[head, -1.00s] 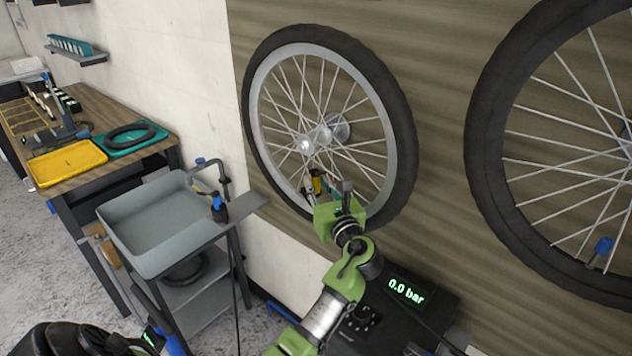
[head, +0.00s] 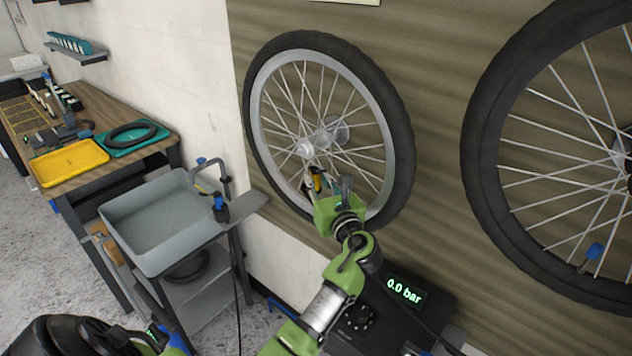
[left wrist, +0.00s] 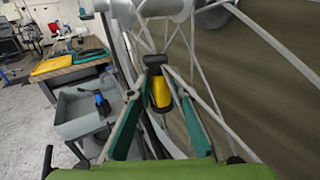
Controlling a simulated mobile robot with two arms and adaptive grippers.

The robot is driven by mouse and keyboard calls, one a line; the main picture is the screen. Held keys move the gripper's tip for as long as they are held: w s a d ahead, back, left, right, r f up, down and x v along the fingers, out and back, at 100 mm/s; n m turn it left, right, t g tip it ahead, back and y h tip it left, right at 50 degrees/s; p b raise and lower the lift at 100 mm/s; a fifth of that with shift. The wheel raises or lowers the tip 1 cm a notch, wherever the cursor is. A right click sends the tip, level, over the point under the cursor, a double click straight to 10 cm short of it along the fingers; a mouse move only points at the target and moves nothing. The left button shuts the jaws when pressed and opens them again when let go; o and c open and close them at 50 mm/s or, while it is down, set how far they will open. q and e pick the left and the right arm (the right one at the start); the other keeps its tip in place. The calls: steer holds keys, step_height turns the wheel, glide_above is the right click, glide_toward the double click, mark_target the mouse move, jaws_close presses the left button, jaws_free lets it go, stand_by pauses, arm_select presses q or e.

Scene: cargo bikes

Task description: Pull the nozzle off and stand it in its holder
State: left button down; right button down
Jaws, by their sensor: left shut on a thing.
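The nozzle (head: 318,183), yellow with a black top, is at the lower rim of the left wheel (head: 405,130), among the spokes. It also shows in the left wrist view (left wrist: 160,92), upright between the teal fingers. My left gripper (head: 323,190), green with teal fingers, is shut on it. Whether the nozzle still sits on the valve cannot be told. A black piece with a blue top (head: 220,209) stands on the small shelf beside the grey basin; it may be the holder, but I cannot tell. My right gripper is not in view.
The grey basin (head: 122,224) stands on a trolley left of the wheel, with a bent pipe (head: 222,170) at its edge. A pump display (head: 404,290) reads 0.0 bar below the wheel. A second wheel (head: 478,150) hangs at right. A workbench stands at far left.

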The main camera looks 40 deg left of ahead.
arm_select(q)
steer(key=shift+d, duration=0.1)
steer(key=shift+s+d+p, duration=0.45)
steer(key=shift+d+p, duration=0.05)
steer(key=shift+d, duration=0.05)
steer(key=p+v, duration=0.1)
steer(key=v, duration=0.2)
steer(key=shift+s+d+r, duration=0.1)
steer(key=shift+s+d, duration=0.1)
steer(key=p, duration=0.3)
glide_toward(317, 178)
steer(key=shift+v, duration=1.15)
steer(key=shift+a, duration=0.1)
